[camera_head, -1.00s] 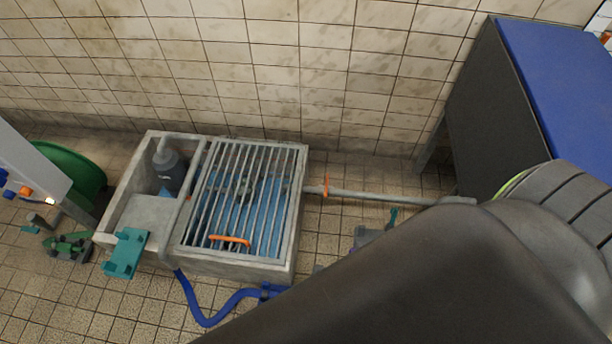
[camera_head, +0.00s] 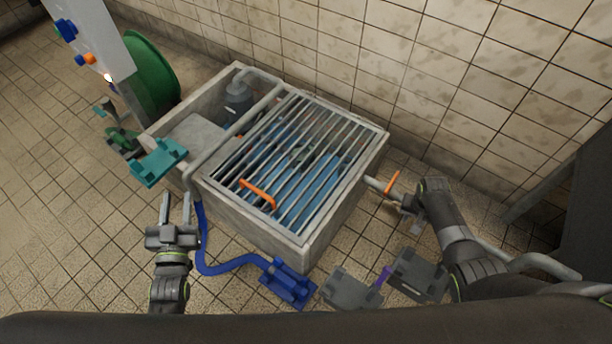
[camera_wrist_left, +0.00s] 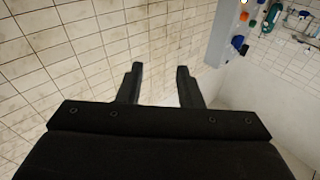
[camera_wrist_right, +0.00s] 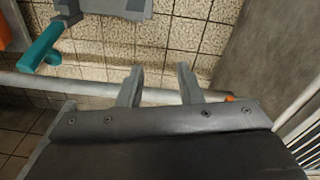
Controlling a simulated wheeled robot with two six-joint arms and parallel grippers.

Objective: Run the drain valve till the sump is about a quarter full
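The sump (camera_head: 335,222) is a pale concrete basin under a metal grating (camera_head: 283,165), with blue showing between the bars; the liquid level is hard to judge. A pipe leaves its right wall. An orange lever (camera_head: 392,182), apparently the drain valve's, stands up from that pipe. My right gripper (camera_head: 408,207) is just right of the lever, close to the pipe; contact cannot be told. In the right wrist view its fingers (camera_wrist_right: 160,85) are apart, with the pipe (camera_wrist_right: 255,100) behind them. My left gripper (camera_head: 176,210) is open and empty, in front of the sump's left end.
A teal bracket (camera_head: 158,162) sits at the sump's left front edge. A blue hose (camera_head: 215,268) runs to a blue block (camera_head: 288,283) on the floor, beside grey blocks (camera_head: 350,288). A green reel (camera_head: 150,75) and a panel (camera_head: 100,35) stand left.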

